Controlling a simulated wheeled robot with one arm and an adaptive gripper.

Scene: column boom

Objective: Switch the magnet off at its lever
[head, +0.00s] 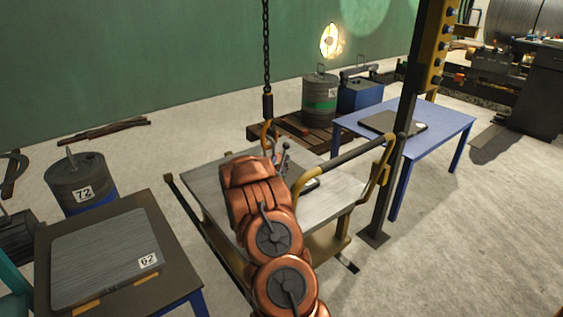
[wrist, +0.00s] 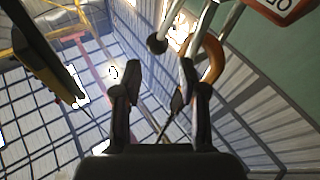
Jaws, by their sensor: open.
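The magnet's lever (head: 285,147) stands up beside the chain hook in the head view, a thin rod with a small ball at its top. In the wrist view, a grey rod with a dark ball knob (wrist: 157,44) comes down from the top edge and looks like this lever. My gripper (wrist: 160,68) is open and empty. The knob appears just above the gap between the fingertips; I cannot tell how far beyond them it lies. In the head view my arm hides the gripper and most of the magnet. A sign (wrist: 283,8) with partly cut-off lettering shows at the top right.
An orange hook (head: 268,132) hangs on a chain (head: 266,60) close to the lever; its curve (wrist: 213,60) is right of the knob in the wrist view. A yellow rail (head: 345,160) and dark post (head: 400,150) stand to the right. A blue table (head: 450,118) is behind.

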